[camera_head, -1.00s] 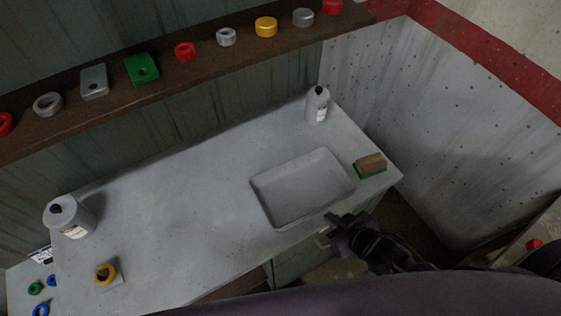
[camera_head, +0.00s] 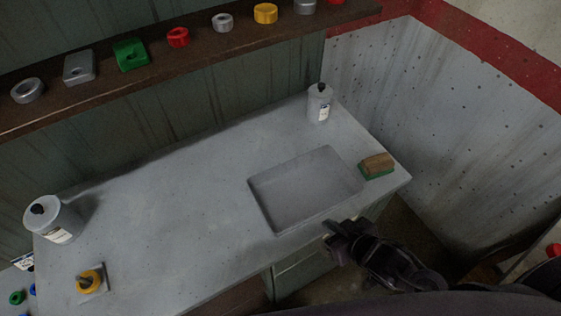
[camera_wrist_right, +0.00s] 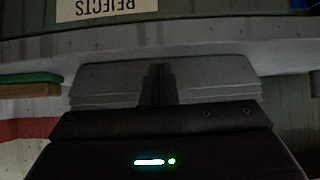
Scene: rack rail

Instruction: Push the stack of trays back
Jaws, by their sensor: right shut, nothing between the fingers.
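The stack of grey trays (camera_head: 262,207) lies near the front edge of the bench in the head view, with its empty top tray visible. In the right wrist view the stack (camera_wrist_right: 95,88) shows several layered edges right in front of the fingers. My right gripper (camera_head: 335,236) is at the front side of the stack, low by the bench's front edge. Its fingers (camera_wrist_right: 158,75) are shut, with nothing between them, pointing at the stack. I cannot tell whether they touch it. My left gripper is not in view.
Grey bottles stand at the bench's back right (camera_head: 319,103) and left (camera_head: 54,220). A yellow ring (camera_head: 88,281) sits front left. The bench (camera_head: 160,205) is clear behind and left of the trays.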

